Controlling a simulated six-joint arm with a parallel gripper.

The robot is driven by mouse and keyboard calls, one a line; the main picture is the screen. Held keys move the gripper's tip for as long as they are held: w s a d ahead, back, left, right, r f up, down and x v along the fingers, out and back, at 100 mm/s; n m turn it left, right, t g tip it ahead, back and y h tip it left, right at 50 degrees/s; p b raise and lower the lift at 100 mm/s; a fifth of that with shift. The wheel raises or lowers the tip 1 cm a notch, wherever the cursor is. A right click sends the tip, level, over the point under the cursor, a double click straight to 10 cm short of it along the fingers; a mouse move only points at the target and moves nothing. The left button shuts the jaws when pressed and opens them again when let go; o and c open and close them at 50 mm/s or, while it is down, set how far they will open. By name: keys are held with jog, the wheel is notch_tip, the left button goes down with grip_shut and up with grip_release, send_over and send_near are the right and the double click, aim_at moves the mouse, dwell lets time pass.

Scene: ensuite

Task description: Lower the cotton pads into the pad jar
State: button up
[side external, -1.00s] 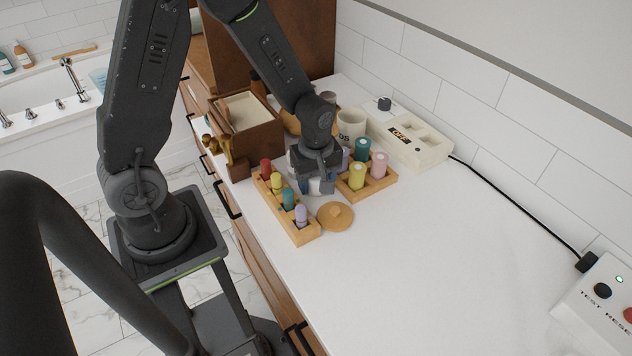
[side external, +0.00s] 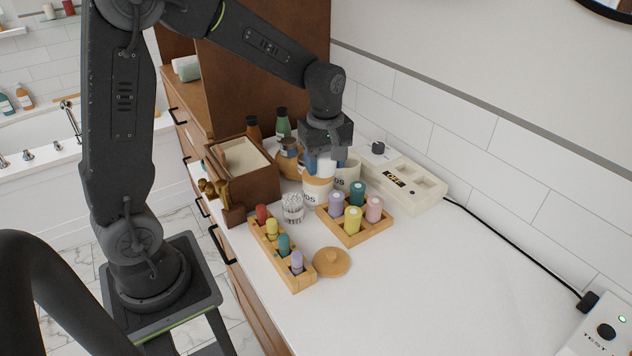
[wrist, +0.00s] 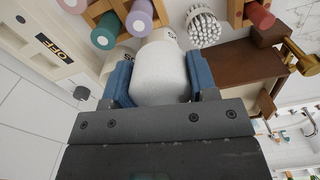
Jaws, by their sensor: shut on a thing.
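My gripper (side external: 325,165) is shut on a white roll-shaped stack of cotton pads (wrist: 160,75), held between its blue fingertips. In the side view the pads (side external: 326,168) are above or at the mouth of a pale jar (side external: 317,194) whose visible lettering ends in "DS". I cannot tell whether their lower end is inside it. A second pale jar (side external: 349,173), also lettered "DS", stands just right and behind, partly hidden by my gripper. The full labels cannot be read, so which is the pad jar is unclear.
A swab holder (side external: 292,208), a wooden rack of coloured rolls (side external: 299,284), a square wooden tray of rolls (side external: 378,226) and a round cork lid (side external: 331,262) stand in front. A wooden box (side external: 262,188) is left, a white switch box (side external: 425,192) right.

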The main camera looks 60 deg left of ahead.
jog(key=w+a+f, duration=0.2)
jog(key=w+a, duration=0.5)
jog(key=w, duration=0.5)
jog(key=shift+a, duration=0.15)
dwell(0.4)
